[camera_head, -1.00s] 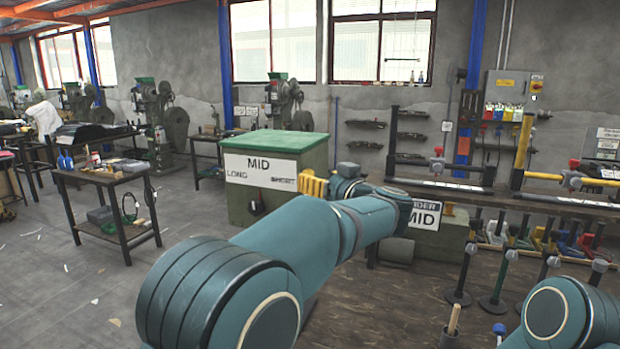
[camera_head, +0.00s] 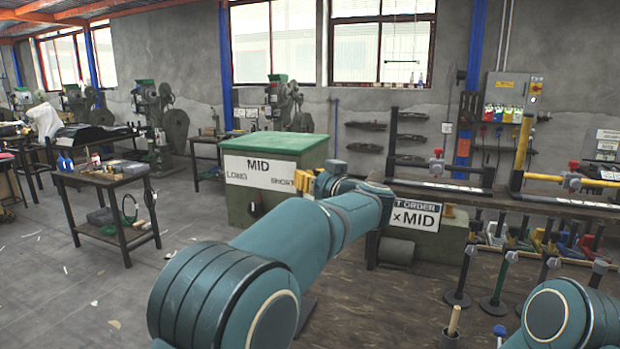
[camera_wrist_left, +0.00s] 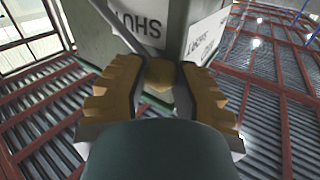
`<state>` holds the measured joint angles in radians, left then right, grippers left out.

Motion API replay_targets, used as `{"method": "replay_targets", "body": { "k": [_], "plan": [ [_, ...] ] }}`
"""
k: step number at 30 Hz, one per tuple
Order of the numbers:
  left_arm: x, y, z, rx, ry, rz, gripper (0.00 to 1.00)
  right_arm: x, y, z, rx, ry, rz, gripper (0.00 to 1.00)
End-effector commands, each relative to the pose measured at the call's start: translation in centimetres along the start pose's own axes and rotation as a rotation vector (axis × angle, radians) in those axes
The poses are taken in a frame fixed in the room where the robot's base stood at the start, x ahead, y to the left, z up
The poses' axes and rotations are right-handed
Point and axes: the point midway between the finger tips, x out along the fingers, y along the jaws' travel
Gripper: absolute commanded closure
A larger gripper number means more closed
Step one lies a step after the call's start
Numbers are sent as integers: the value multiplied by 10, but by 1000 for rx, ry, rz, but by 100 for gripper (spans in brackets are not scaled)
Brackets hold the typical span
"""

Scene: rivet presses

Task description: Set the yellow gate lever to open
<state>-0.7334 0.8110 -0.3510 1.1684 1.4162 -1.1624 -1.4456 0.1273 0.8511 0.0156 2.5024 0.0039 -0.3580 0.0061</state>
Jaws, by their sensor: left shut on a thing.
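My left gripper (camera_head: 304,182), with yellow fingers, is at the right side of a green-topped cabinet (camera_head: 287,142), near its SHORT label. In the left wrist view the gripper (camera_wrist_left: 160,85) is shut on a small yellowish knob (camera_wrist_left: 160,72), which seems to sit at the end of a thin grey rod (camera_wrist_left: 118,28). The cabinet wall with SHORT labels stands just beyond. In the head view the knob is hidden by the fingers. I cannot tell whether this knob belongs to the yellow gate lever. My right arm shows at the bottom right, its gripper out of frame.
A yellow post (camera_head: 523,150) and a yellow bar (camera_head: 560,178) with a red knob (camera_head: 574,164) stand on the right bench. Black upright stands (camera_head: 460,275) rise from the floor. A small table (camera_head: 105,178) is at the left. Floor between is free.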

Motion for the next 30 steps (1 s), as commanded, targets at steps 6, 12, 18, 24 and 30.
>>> {"method": "replay_targets", "body": {
  "k": [6, 12, 18, 24, 30],
  "plan": [
    [0, -1, 0, -7, 7, -1, 100, 2, 1, 0, 0, -1, 0, 53],
    [-2, -4, 10, -56, 39, -5, 100, 12, 5, 5, -3, -9, -1, 53],
    [-5, -8, 28, -161, 110, -14, 100, 29, 11, 11, -7, -22, -2, 53],
    [-8, -11, 42, -205, 136, -17, 100, 30, 11, 9, -7, -17, -2, 53],
    [-9, -12, 58, -203, 136, -19, 100, 23, 9, 10, -7, -20, -2, 53]
  ]
}}
